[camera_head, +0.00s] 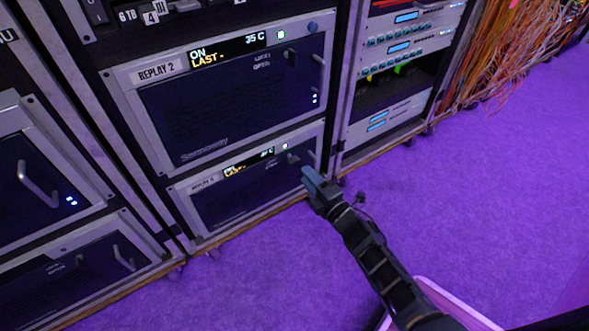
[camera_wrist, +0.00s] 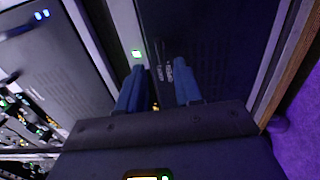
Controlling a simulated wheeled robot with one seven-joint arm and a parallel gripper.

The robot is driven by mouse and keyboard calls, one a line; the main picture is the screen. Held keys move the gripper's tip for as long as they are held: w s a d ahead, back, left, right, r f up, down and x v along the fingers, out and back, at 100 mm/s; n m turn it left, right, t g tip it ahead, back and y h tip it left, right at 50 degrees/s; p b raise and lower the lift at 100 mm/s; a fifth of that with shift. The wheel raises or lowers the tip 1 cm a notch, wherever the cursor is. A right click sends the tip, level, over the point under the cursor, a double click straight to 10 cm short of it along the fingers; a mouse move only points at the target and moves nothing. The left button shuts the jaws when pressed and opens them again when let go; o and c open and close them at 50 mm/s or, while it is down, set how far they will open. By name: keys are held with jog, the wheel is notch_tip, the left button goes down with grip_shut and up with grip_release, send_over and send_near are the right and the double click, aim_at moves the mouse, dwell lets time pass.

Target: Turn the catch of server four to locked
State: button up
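The lower server (camera_head: 240,196) sits at the bottom of the middle rack, below the one marked REPLAY 2. Its own label is too small to read surely. Its display is lit and a small dark catch (camera_head: 293,158) stands at the right of its front, beside the lettering. The catch's exact angle cannot be made out. My gripper (camera_head: 309,176) is just in front of the server's right side, close to the catch. In the wrist view my gripper's two blue fingers (camera_wrist: 160,68) stand apart, with small lettering between their tips. I cannot tell whether they touch the catch.
The REPLAY 2 server (camera_head: 230,92) is directly above, with its own catch and handle. More servers (camera_head: 40,185) stand in the rack at left. A rack of patch panels (camera_head: 400,60) and hanging orange cables (camera_head: 510,50) are at right. The purple floor (camera_head: 470,190) is clear at right.

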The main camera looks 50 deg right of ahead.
aim_at(295, 163)
jog(key=b+x, duration=0.1)
jog(key=x, duration=0.5)
jog(key=shift+w+b, duration=0.3)
jog(key=shift+b, duration=0.1)
jog(key=shift+c, duration=0.2)
grip_shut()
